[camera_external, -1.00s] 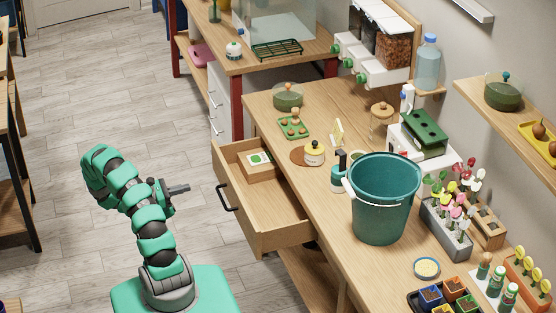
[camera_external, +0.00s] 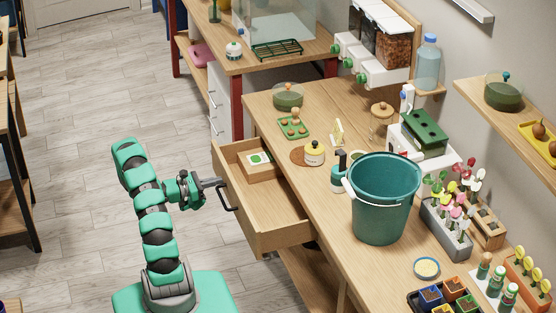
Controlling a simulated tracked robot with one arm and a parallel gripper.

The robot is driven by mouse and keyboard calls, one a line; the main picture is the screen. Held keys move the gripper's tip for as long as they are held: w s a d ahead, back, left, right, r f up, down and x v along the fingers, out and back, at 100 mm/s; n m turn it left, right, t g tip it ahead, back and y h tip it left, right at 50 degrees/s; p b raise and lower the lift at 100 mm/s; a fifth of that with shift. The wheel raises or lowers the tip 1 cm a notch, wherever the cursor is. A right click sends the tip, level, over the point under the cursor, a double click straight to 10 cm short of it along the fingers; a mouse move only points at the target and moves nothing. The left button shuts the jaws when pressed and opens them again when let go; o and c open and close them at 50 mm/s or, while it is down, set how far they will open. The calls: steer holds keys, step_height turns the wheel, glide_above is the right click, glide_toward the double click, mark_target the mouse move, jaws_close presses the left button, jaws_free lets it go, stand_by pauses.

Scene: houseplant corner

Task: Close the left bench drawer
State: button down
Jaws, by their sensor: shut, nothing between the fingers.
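The left bench drawer (camera_external: 272,238) is pulled far out of the wooden bench (camera_external: 345,262), toward my arm. It has a dark bar handle (camera_external: 226,196) on its front. A small box with a green mark (camera_external: 259,160) sits in the drawer's back left corner; the rest of the drawer floor is bare. My gripper (camera_external: 219,183) is shut and empty, with its tips at or very near the handle's upper end. I cannot tell whether they touch it.
The grey plank floor (camera_external: 85,200) left of my arm is clear.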

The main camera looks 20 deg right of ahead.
mark_target(269, 167)
steer(key=d+p, duration=0.1)
steer(key=d, duration=1.8)
steer(key=shift+d, duration=0.6)
steer(key=shift+s+d+r, duration=0.1)
steer(key=shift+r, duration=0.1)
steer(key=shift+r, duration=0.1)
